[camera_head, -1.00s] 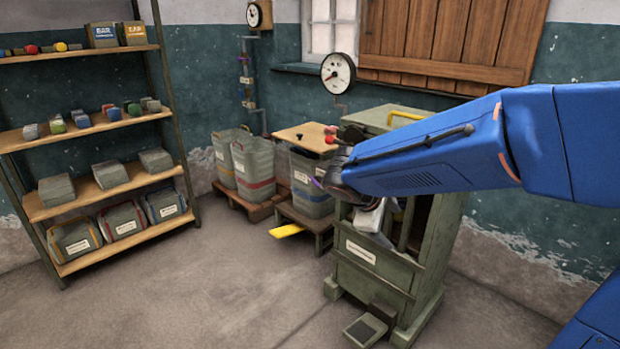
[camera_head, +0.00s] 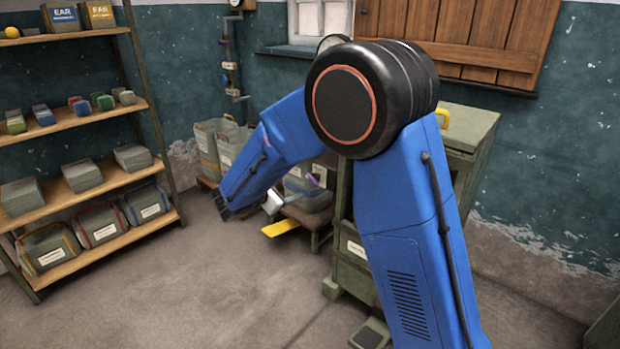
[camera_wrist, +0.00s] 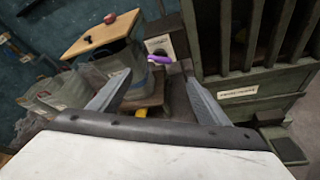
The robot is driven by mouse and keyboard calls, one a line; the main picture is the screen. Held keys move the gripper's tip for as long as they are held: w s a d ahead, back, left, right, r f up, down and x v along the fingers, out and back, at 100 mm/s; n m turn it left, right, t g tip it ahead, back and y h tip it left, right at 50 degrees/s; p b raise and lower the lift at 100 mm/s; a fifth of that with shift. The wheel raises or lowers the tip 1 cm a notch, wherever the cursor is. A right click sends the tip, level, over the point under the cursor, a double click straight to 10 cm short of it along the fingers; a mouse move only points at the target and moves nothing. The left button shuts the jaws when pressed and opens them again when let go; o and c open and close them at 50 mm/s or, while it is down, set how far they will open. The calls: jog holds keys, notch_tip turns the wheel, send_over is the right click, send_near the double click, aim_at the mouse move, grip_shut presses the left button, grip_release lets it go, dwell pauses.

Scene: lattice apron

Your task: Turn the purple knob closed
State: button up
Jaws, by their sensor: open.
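My gripper (camera_wrist: 158,75) is open and empty. In the head view my gripper (camera_head: 272,203) is a pale shape left of the bin, partly hidden by my arm. How far the knob is turned cannot be told.
A wooden board (camera_wrist: 103,35) with a red and a dark item tops the bin. A slatted green cabinet (camera_wrist: 265,85) stands close on the right. A yellow plate (camera_head: 280,228) sticks out low. Shelves (camera_head: 75,120) stand at left; the floor between is clear.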

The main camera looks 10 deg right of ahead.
aim_at(311, 179)
jog(key=x, duration=1.7)
jog(key=shift+w, duration=0.1)
jog(key=c, duration=1.1)
